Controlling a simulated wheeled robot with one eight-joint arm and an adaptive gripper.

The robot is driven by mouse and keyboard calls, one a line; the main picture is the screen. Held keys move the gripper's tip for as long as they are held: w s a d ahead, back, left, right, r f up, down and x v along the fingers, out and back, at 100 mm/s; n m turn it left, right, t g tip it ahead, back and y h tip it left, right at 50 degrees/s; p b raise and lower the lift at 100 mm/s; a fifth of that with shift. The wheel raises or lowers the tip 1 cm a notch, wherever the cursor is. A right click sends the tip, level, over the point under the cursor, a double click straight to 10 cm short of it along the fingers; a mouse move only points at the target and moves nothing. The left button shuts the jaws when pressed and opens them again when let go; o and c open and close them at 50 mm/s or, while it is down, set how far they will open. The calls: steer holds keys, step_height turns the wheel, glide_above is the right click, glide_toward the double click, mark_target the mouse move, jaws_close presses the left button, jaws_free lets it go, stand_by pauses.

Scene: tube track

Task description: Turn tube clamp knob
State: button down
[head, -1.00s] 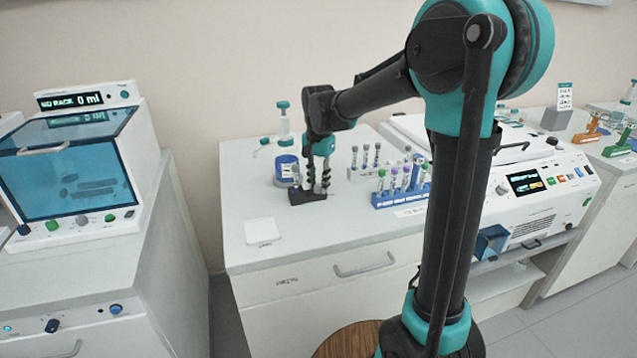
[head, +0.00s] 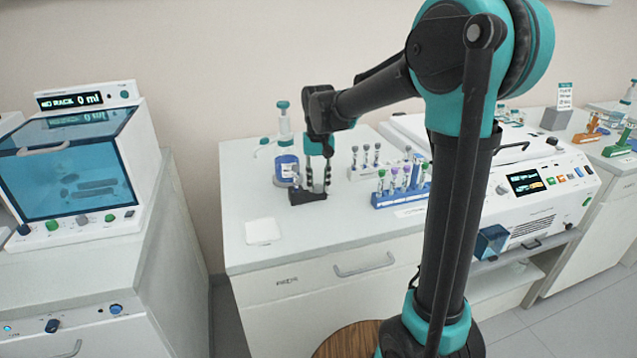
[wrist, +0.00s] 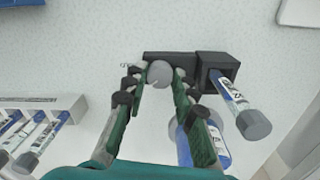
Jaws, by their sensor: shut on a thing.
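The tube clamp is a black block (wrist: 170,60) on the bench top, with a square holder at its right end in the wrist view. A capped tube (wrist: 240,105) sits in that holder. The round grey knob (wrist: 159,74) is at the clamp's other end. My gripper (wrist: 157,76) is shut on the knob, with one finger on each side of it. In the head view my gripper (head: 318,183) points down at the black clamp base (head: 308,198). There the knob is too small and covered to make out.
A grey rack (head: 366,172) and a blue rack (head: 400,197) of tubes stand to the right. A white pad (head: 263,231) lies at front left. The bench front is clear.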

mark_target(319, 186)
steer(key=n, duration=0.5)
steer(key=shift+n, duration=2.5)
steer(key=c, duration=1.2)
jaws_free()
step_height(319, 186, up, 12)
